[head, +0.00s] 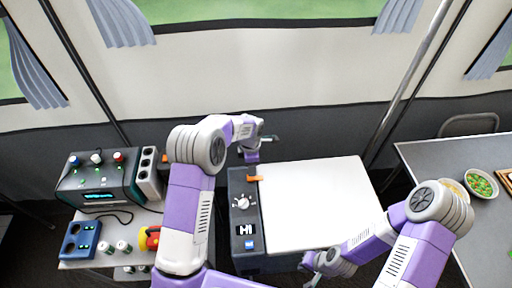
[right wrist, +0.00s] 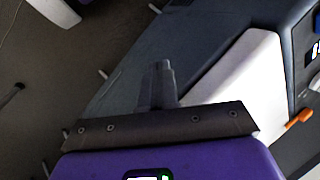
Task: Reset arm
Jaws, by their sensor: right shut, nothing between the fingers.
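My left arm reaches in from the left, bent at the elbow. Its gripper (head: 266,139) is small and partly hidden above the far left corner of the white-topped appliance (head: 315,205), and I cannot tell whether it is open or shut. My right arm comes in from the right and folds back toward the middle. Its gripper (head: 313,281) is low at the appliance's near edge, cut by the bottom of the head view. In the right wrist view the right gripper's fingers (right wrist: 158,82) are together and empty, with the dark appliance side and its white top beyond.
A dark control panel with a dial (head: 243,203) and an orange tab (head: 254,178) edges the appliance. A left table holds a device with coloured knobs (head: 97,184), a blue box (head: 81,241) and small jars (head: 123,249). A grey table (head: 440,158) with food bowls (head: 481,184) stands right.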

